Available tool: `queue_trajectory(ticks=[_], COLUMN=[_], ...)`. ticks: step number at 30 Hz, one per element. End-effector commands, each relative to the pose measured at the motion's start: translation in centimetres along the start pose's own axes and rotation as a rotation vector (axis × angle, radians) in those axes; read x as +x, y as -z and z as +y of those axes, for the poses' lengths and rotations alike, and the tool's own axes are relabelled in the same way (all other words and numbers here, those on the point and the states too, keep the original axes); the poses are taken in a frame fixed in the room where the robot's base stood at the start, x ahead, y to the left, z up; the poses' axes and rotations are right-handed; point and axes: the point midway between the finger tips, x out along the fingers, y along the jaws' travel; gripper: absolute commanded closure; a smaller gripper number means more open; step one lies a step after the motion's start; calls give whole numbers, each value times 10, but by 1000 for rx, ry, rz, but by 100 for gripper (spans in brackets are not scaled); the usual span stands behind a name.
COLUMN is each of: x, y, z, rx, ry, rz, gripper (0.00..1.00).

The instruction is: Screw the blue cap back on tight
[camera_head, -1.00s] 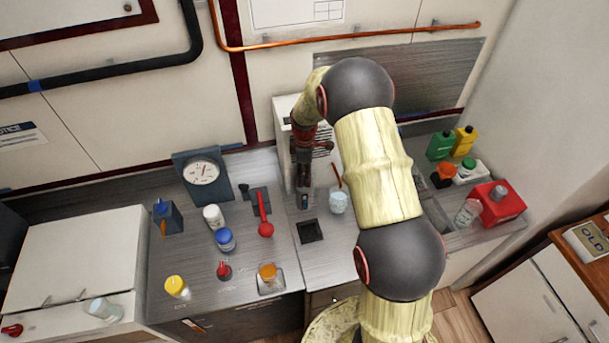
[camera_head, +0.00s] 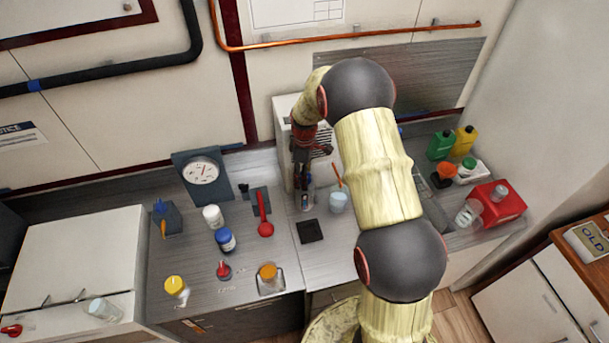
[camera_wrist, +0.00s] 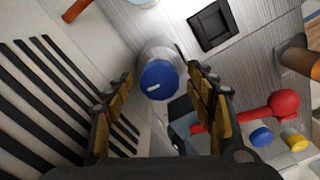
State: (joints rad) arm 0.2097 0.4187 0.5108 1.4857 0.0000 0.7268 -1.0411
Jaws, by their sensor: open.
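A jar with a blue cap (camera_wrist: 158,80) shows between my finger pads in the wrist view. The cap sits at the top of the greyish jar body (camera_wrist: 156,50) and has a short white mark. How tight it sits cannot be told. My gripper (camera_wrist: 160,85) is open, one finger on each side of the cap, with gaps visible. In the head view my gripper (camera_head: 303,177) points down just above the small jar (camera_head: 305,198), beside the white vented box. A second blue-capped jar (camera_head: 225,240) stands on the counter further left.
A white vented box (camera_head: 285,125) stands close beside my gripper.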

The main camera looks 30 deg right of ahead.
Motion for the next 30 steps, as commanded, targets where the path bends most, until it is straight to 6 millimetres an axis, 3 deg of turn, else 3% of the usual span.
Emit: queue_trajectory(ticks=[11, 24, 30], x=[-8, -90, -114], y=[0, 1, 0], z=[1, 1, 0], rx=[0, 0, 0], ry=[-2, -4, -1], rz=[1, 2, 0], gripper=[44, 44, 44])
